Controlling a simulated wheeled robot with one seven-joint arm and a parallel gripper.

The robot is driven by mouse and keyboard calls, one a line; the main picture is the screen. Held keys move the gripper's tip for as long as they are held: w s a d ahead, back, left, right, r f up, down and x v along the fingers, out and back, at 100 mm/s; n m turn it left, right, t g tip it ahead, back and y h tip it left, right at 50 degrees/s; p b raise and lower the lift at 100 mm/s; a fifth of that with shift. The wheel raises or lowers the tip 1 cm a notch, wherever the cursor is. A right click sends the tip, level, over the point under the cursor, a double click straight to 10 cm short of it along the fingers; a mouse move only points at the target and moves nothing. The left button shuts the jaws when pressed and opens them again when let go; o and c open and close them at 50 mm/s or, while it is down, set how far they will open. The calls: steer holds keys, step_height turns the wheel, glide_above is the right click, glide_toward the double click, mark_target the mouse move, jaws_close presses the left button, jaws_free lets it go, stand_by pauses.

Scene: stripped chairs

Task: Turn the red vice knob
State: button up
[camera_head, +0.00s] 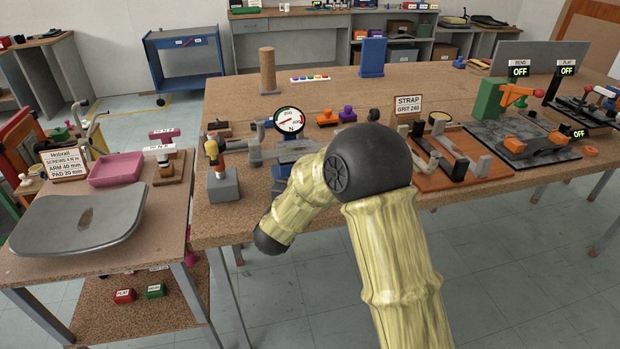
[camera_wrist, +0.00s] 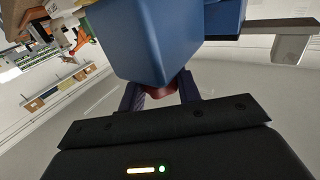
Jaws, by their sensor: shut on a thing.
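The red vice knob (camera_wrist: 164,92) shows as a small red piece under the blue vice body (camera_wrist: 165,40) in the wrist view. The dark fingers of my gripper (camera_wrist: 159,95) stand on either side of it, and my gripper is shut on it. In the head view the vice (camera_head: 290,146) is a blue and grey tool at the table's front edge. A round dial (camera_head: 289,121) marked N stands at it, its red needle off to one side. My arm hides the knob and my gripper in the head view.
A grey block with a yellow-topped tool (camera_head: 223,186) stands left of the vice. A strap station (camera_head: 455,160) is to the right. A side table with a grey seat shell (camera_head: 80,218) and a pink tray (camera_head: 117,170) is at left. The table's back middle is mostly clear.

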steer(key=m+g+h+p, duration=0.1)
steer(key=m+g+h, duration=0.1)
steer(key=h, duration=0.1)
steer(key=m+g+h+p, duration=0.1)
steer(key=m+g+h, duration=0.1)
steer(key=m+h, duration=0.1)
steer(key=shift+a+m+g+h, duration=0.15)
steer(key=shift+m+g+h, duration=0.15)
steer(key=shift+h, duration=0.4)
steer(key=m+g+h+p, duration=0.1)
steer(key=m+g+h, duration=0.1)
steer(key=g, duration=0.1)
steer(key=m+g+h+p, duration=0.1)
steer(key=m+g+h, duration=0.1)
steer(key=m+g, duration=0.1)
steer(key=shift+f+m+g, duration=0.15)
steer(key=shift+m+g, duration=0.15)
steer(key=shift+g, duration=0.5)
steer(key=shift+g+h, duration=0.3)
steer(key=shift+g, duration=0.2)
steer(key=o, duration=1)
steer(key=shift+v, duration=3.7)
